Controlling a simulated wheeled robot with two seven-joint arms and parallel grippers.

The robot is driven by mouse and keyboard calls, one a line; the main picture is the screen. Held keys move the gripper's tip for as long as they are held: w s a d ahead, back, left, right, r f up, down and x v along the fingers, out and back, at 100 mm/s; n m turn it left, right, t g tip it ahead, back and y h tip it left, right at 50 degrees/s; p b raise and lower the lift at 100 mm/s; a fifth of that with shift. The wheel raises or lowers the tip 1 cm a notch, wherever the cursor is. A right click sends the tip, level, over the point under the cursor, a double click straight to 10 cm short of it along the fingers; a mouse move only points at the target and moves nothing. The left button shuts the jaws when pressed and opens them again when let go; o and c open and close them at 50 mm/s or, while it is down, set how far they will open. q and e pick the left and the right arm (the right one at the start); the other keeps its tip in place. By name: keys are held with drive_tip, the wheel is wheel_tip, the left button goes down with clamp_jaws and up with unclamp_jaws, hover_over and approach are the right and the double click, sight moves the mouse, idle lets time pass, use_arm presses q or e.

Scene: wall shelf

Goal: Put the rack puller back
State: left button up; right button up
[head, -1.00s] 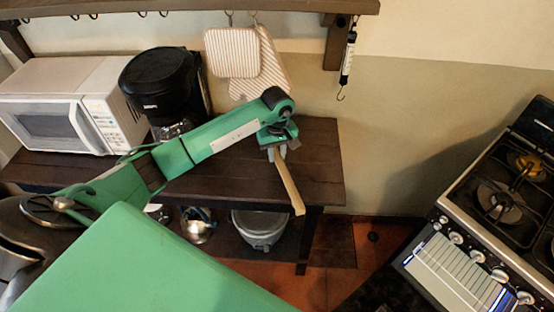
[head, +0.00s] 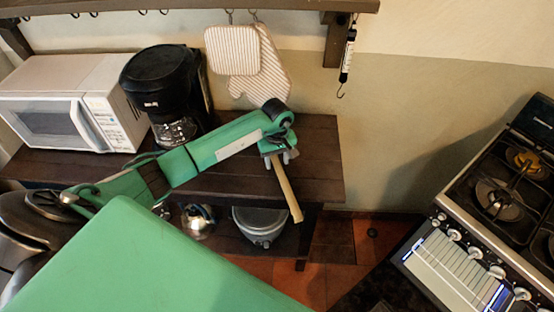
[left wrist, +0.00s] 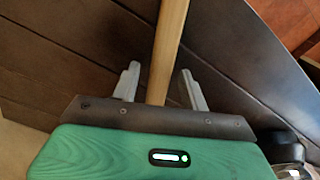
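The rack puller (head: 286,190), a pale wooden stick, is held at its upper end by my left gripper (head: 280,157). It slants down to the right, its lower end in front of the dark table's edge. In the left wrist view the puller (left wrist: 168,45) runs between the two grey fingers of the left gripper (left wrist: 160,85). Narrow gaps show beside it there, but it moves with the gripper. Its gripped end is hidden by the gripper body. My right gripper is not in view.
A dark wooden table (head: 318,165) carries a white microwave (head: 50,118) and a black coffee maker (head: 160,85). Striped mitts (head: 265,75) and a spring scale (head: 348,55) hang from the wall shelf (head: 190,8). A stove (head: 500,195) stands at right.

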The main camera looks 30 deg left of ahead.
use_arm(q)
drive_tip(key=shift+r, duration=0.1)
drive_tip(key=shift+r+p, duration=0.2)
drive_tip(key=shift+p, duration=0.15)
wheel_tip(320, 180, up, 12)
drive_tip(key=b, duration=0.4)
drive_tip(key=shift+d+f, duration=0.1)
drive_tip(key=shift+f, duration=0.1)
